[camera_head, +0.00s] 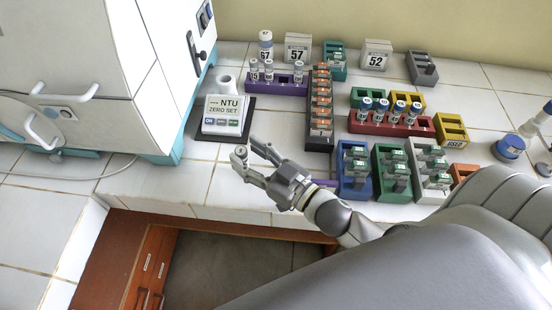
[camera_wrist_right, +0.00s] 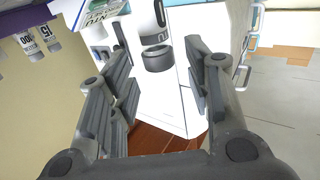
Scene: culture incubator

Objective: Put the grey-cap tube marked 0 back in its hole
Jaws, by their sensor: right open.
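A small tube with a grey cap (camera_head: 240,153) is at the fingertips of my right gripper (camera_head: 248,156), in front of the meter. The right wrist view shows the tube (camera_wrist_right: 153,22), white with a dark grey cap, between the open fingers (camera_wrist_right: 157,62), with gaps beside it; its mark is not clearly readable. I cannot tell what supports it. The purple rack (camera_head: 262,88) at the back holds three grey-capped tubes, with an empty-looking place between the middle and right ones. My left gripper is not in view.
The NTU meter (camera_head: 222,115) stands on a dark base beside the white incubator (camera_head: 85,60). A tall black rack of orange items (camera_head: 320,105) and several coloured racks stand to the right.

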